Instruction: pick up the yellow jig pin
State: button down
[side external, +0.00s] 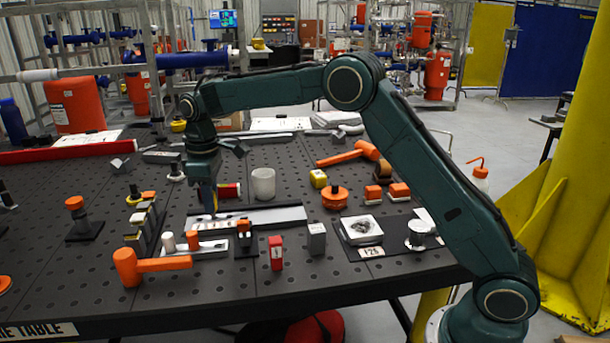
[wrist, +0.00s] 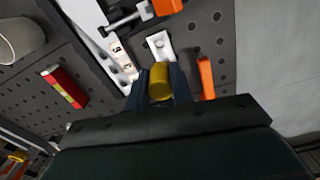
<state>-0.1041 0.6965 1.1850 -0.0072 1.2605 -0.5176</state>
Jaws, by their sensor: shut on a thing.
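The yellow jig pin (wrist: 159,82) shows in the wrist view as a short yellow cylinder between the two dark fingers of my gripper (wrist: 160,90). The fingers are shut on it, one on each side. The pin's far end is beside a small white bracket (wrist: 158,44); I cannot tell whether they touch. In the side external view my gripper (side external: 208,205) points down just over the left end of a long pale rail (side external: 275,217). There the pin is too small and hidden to make out clearly.
A white cup (side external: 263,185) and a red block (side external: 230,190) stand behind the rail. A dark stepped block (side external: 146,228) is close on the left.

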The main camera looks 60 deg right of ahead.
notch_tip(320, 180, up, 10)
dwell(0.4)
dwell(0.5)
